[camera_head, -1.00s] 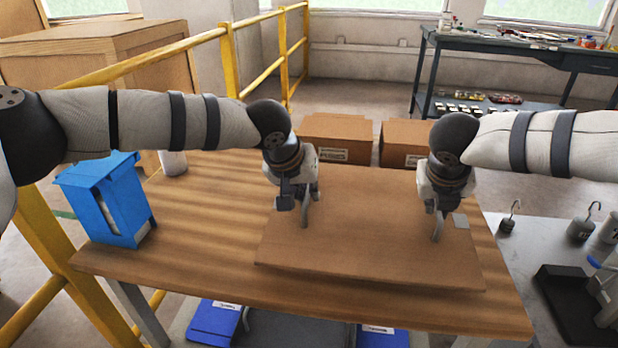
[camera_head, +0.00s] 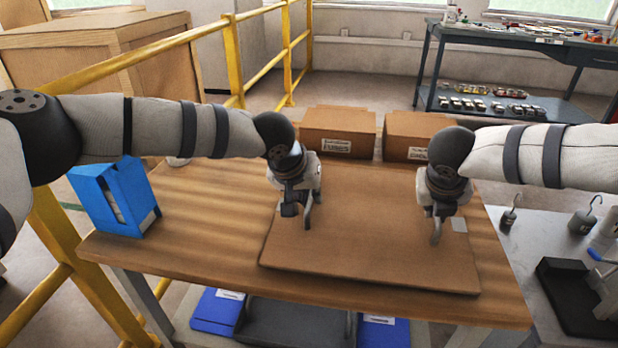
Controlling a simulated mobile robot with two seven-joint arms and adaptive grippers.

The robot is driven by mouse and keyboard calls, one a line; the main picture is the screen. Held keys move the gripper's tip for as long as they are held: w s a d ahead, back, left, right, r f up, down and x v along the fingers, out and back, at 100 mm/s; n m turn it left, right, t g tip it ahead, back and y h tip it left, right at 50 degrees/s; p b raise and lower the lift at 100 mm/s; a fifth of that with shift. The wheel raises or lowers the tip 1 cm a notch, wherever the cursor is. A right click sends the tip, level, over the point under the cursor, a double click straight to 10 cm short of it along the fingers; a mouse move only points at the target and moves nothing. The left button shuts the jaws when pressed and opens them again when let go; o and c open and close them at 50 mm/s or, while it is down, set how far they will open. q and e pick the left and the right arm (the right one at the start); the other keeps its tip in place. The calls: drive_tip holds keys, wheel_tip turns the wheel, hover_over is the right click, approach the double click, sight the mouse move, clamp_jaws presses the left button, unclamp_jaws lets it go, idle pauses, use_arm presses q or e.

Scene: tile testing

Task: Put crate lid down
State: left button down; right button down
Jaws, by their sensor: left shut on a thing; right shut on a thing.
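The crate lid (camera_head: 370,256) is a flat brown wooden panel at the middle right of the wooden table (camera_head: 185,232). It lies flat, low over or on the tabletop; I cannot tell whether all of it touches. My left gripper (camera_head: 307,222) points down and is shut on the lid toward its left side. My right gripper (camera_head: 436,238) points down and is shut on the lid toward its right side. The fingers hide the parts that they grip. No crate shows under the lid.
A blue holder (camera_head: 112,198) stands at the table's left. Two cardboard boxes (camera_head: 338,132) (camera_head: 407,137) stand behind the lid. A grey bench (camera_head: 520,250) with hooked weights (camera_head: 583,220) is at the right. A yellow railing (camera_head: 232,60) runs behind the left arm.

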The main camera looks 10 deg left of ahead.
use_arm(q)
drive_tip(key=shift+f, duration=0.4)
use_arm(e)
drive_tip(key=shift+f, duration=0.4)
use_arm(q)
drive_tip(key=c, duration=1.7)
unclamp_jaws()
drive_tip(key=shift+f, duration=0.1)
use_arm(e)
drive_tip(key=c, duration=1.7)
unclamp_jaws()
drive_tip(key=shift+f, duration=0.1)
use_arm(q)
drive_tip(key=v, duration=1.2)
use_arm(e)
drive_tip(key=v, duration=1.2)
